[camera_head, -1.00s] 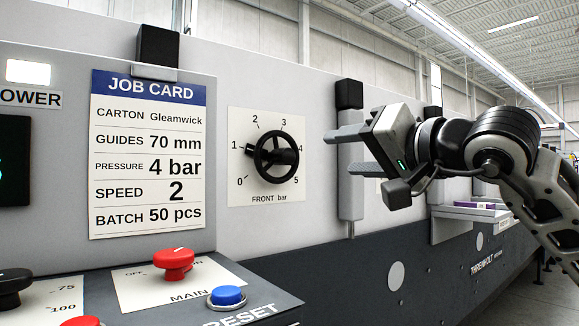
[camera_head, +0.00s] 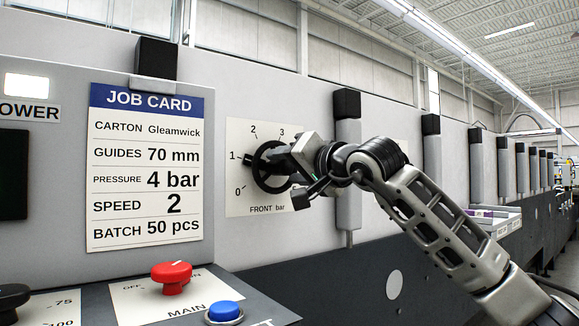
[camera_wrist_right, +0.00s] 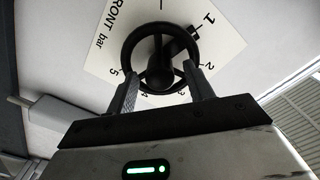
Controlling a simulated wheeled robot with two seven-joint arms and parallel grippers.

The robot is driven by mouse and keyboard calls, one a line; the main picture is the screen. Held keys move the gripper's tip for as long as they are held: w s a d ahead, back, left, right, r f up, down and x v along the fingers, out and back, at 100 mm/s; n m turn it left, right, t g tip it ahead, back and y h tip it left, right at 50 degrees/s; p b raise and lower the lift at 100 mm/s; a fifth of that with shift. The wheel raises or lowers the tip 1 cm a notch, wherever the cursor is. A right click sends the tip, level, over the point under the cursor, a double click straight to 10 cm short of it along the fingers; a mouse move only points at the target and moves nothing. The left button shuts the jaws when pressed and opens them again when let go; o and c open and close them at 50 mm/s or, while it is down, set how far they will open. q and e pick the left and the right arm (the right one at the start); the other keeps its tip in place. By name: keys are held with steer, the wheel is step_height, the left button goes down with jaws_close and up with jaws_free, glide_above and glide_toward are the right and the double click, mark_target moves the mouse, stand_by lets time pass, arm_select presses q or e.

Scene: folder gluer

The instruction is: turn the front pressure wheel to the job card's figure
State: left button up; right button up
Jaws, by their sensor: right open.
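The front pressure wheel (camera_head: 268,160) is a black handwheel on a white dial plate marked 0 to 5, labelled FRONT bar. Its dark knob or pointer lies near the 1; it also shows by the 1 in the right wrist view, where the wheel (camera_wrist_right: 160,70) faces the camera. The job card (camera_head: 146,168) reads PRESSURE 4 bar. My right gripper (camera_head: 288,163) is at the right side of the wheel and hides the dial's right-hand figures. In the wrist view the open gripper (camera_wrist_right: 162,88) has one finger on each side of the rim; contact cannot be told.
A grey post with a black top (camera_head: 347,105) stands just right of the dial, behind my right arm. Below the card are a red MAIN knob (camera_head: 171,276) and a blue RESET button (camera_head: 224,311). Open space lies in front of the panel.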

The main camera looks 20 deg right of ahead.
steer(key=c, duration=1)
steer(key=shift+o, duration=0.2)
